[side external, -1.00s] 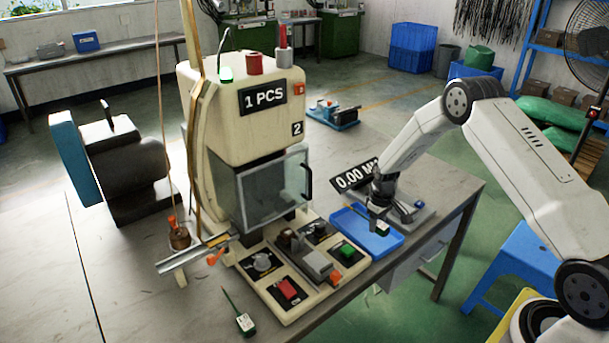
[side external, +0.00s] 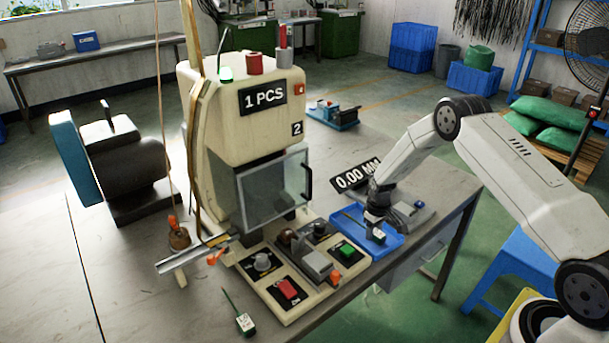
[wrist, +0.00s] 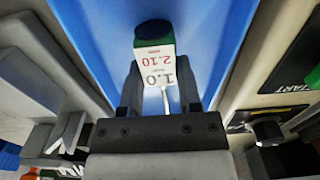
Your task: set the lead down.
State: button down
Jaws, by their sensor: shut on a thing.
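My gripper (side external: 374,219) is low over the blue tray (side external: 394,243) at the right of the bench. It is shut on the lead, whose white and green labelled block (side external: 379,236) shows just beyond the fingers. A thin dark strand runs from it up and left over the tray. In the wrist view the block (wrist: 156,66) sits between the two fingers (wrist: 158,95), with printed figures, a green band and a dark round end. The blue tray floor (wrist: 220,25) is behind it. I cannot tell whether the lead touches the tray.
A gauge with a 0.00 MM display (side external: 357,177) is behind the tray.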

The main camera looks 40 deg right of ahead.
jog(key=shift+f, duration=0.1)
jog(key=shift+c, duration=1.5)
grip_release()
notch_tip(320, 180, up, 12)
